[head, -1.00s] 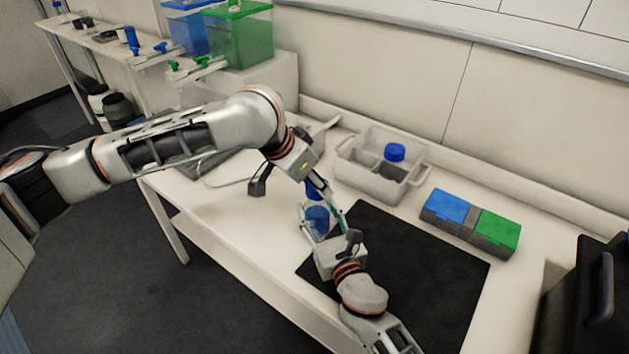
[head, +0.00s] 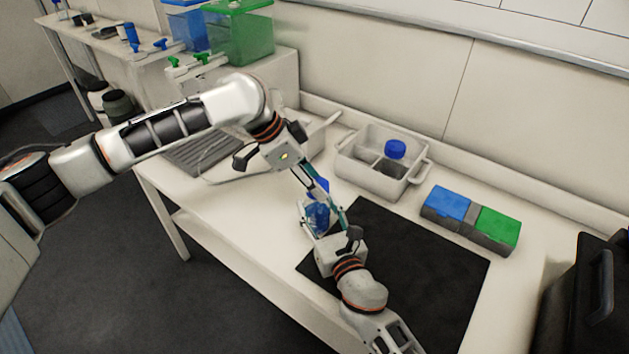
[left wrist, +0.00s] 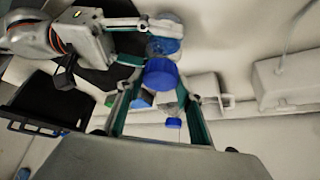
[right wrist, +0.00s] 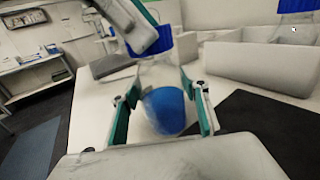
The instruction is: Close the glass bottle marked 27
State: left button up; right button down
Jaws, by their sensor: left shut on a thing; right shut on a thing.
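A clear glass bottle (head: 317,216) with blue liquid stands upright at the left edge of the black mat; no number is readable. My right gripper (right wrist: 160,108) is shut around its body. My left gripper (head: 318,187) comes from above and is shut on a blue cap (left wrist: 161,76). The cap also shows in the right wrist view (right wrist: 152,46), above the bottle's clear neck and lined up with it. The bottle shows behind the cap in the left wrist view (left wrist: 166,44). I cannot tell whether the cap is seated on the thread.
A grey divided caddy (head: 357,178) stands behind, holding another blue-capped bottle (head: 395,150). A box with blue and green lids (head: 468,222) lies to its right. The black mat (head: 430,270) is mostly bare. A black case (head: 590,300) stands at far right.

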pick_arm(q)
jog(key=m+g, duration=0.1)
jog(key=m, duration=0.1)
jog(key=m+g, duration=0.1)
jog(key=m, duration=0.1)
jog(key=shift+w, duration=0.3)
jog(key=m+g, duration=0.1)
jog(key=m, duration=0.1)
jog(key=m+g, duration=0.1)
jog(key=m, duration=0.1)
jog(key=shift+w+d+r+m+y, duration=0.1)
jog(key=shift+w+d+m+y, duration=0.05)
jog(key=shift+m+y, duration=0.2)
jog(key=m, duration=0.1)
jog(key=w+m+g+y, duration=0.1)
jog(key=m, duration=0.1)
jog(key=shift+d+r, duration=0.1)
jog(key=shift+r, duration=0.1)
jog(key=shift+s+m+g, duration=0.2)
jog(key=shift+m+g, duration=0.3)
jog(key=shift+m, duration=0.15)
jog(key=shift+s+d+f+m+y, duration=0.15)
jog(key=shift+s+f+m+y, duration=0.1)
jog(key=shift+s+m, duration=0.15)
jog(key=o, duration=0.8)
jog(key=shift+a, duration=0.2)
